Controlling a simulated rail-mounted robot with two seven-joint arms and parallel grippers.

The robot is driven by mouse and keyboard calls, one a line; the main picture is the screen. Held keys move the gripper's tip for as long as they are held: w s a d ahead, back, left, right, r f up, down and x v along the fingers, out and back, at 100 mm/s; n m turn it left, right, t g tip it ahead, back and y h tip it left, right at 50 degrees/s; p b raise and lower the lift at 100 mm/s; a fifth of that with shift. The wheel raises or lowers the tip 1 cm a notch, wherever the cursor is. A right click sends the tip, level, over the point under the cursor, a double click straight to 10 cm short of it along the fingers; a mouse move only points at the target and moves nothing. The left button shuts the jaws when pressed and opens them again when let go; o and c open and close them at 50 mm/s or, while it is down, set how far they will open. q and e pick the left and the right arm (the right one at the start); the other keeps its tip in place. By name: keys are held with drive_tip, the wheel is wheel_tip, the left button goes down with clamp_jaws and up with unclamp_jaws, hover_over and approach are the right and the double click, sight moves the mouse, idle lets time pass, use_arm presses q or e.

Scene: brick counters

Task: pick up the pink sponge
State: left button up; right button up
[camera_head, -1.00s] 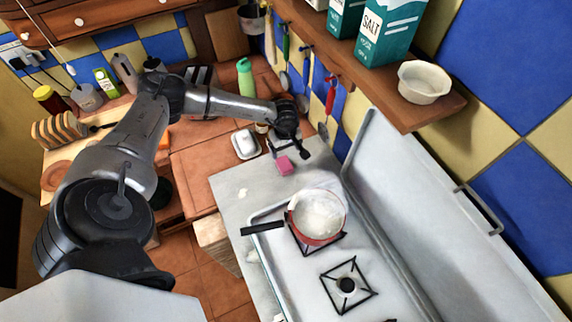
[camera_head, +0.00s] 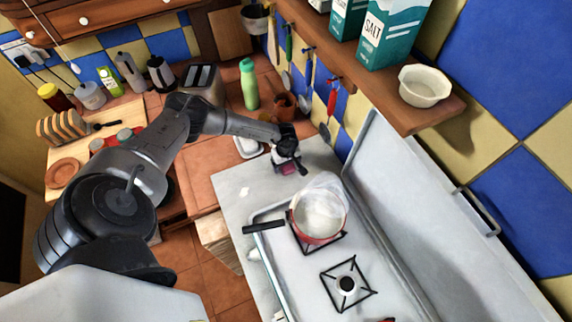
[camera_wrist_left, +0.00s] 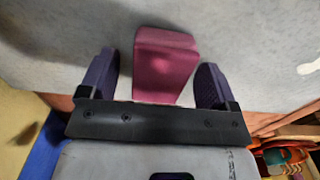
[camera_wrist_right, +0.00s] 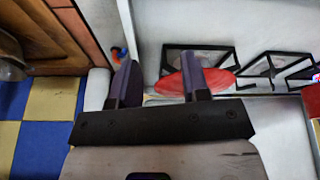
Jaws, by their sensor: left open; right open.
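The pink sponge (camera_head: 288,168) lies on the light counter section behind the stove. In the left wrist view the sponge (camera_wrist_left: 165,62) sits between my left gripper's two fingers, with a gap on each side. My left gripper (camera_head: 288,162) is open around it in the head view, and partly hides it. The fingers (camera_wrist_left: 157,78) do not touch the sponge. My right gripper (camera_wrist_right: 160,82) is open and empty; it shows only in the right wrist view, near the stove front and a red round thing (camera_wrist_right: 207,80).
A red pot (camera_head: 318,215) with a cloudy cover or contents stands on a burner in front of the sponge. A white dish (camera_head: 247,147) is left of the gripper. A green bottle (camera_head: 249,84) and a brown pot (camera_head: 284,105) stand behind. A shelf (camera_head: 420,115) overhangs at right.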

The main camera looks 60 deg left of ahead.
use_arm(q)
drive_tip(key=shift+f, duration=0.1)
drive_tip(key=c, duration=1)
wheel_tip(320, 180, up, 10)
drive_tip(key=shift+r+b, duration=0.1)
drive_tip(key=shift+b, duration=0.2)
drive_tip(key=o, duration=0.4)
drive_tip(key=shift+c, duration=1.6)
